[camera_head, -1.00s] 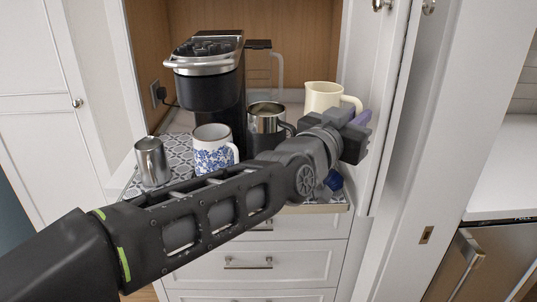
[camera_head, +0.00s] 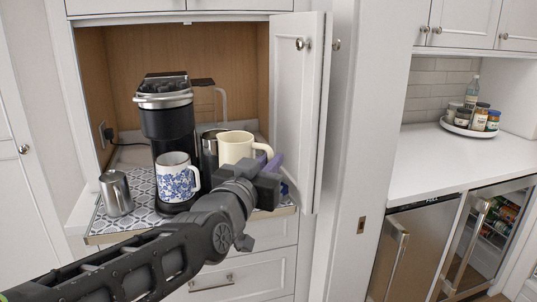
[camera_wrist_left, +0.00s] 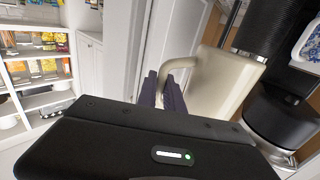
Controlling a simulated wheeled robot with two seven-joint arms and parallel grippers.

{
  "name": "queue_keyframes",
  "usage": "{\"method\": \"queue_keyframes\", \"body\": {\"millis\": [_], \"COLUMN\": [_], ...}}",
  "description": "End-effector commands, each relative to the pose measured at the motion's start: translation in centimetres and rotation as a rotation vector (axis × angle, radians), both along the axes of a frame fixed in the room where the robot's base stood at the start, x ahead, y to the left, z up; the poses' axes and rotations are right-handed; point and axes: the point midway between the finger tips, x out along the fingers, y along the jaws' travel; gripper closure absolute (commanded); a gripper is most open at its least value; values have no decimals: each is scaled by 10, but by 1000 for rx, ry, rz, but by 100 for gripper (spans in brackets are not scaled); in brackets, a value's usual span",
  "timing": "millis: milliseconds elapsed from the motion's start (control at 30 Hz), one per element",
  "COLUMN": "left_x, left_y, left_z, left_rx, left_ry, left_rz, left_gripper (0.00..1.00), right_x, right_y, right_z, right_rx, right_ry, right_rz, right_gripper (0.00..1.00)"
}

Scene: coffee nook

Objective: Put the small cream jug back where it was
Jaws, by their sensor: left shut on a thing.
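The small cream jug (camera_head: 236,148) is upright at the right of the nook, in front of a dark steel-rimmed mug (camera_head: 209,147). My left gripper (camera_head: 272,165) is at its right side, shut on the jug's handle. In the left wrist view the purple-grey fingers (camera_wrist_left: 166,92) close around the handle, and the jug's pale body (camera_wrist_left: 221,77) is to their right. The jug's base is hidden by my arm in the head view, so I cannot tell whether it touches the tray. My right gripper is not in view.
An open cabinet door (camera_head: 297,110) bounds the right side. The white counter (camera_head: 430,160) farther right has clear room.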

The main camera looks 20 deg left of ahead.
Motion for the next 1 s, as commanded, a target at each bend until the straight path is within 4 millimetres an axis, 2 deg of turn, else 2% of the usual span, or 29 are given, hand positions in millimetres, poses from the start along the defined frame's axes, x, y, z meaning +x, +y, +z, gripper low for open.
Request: {"method": "queue_keyframes", "body": {"millis": [267, 467, 733, 1000], "left_x": [11, 22, 41, 54], "left_y": [-4, -8, -14, -17], "left_z": [-63, -128, -237, -309], "left_rx": [-1, -3, -4, -1], "left_ry": [7, 11, 14, 5], "left_rz": [3, 7, 16, 26], "left_gripper": [100, 100, 100, 100], "right_x": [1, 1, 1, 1], "right_y": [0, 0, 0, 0], "right_z": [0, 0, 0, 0], "right_rx": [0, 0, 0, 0], "right_ry": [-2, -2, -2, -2], "right_rz": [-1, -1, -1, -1], "right_gripper": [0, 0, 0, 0]}}
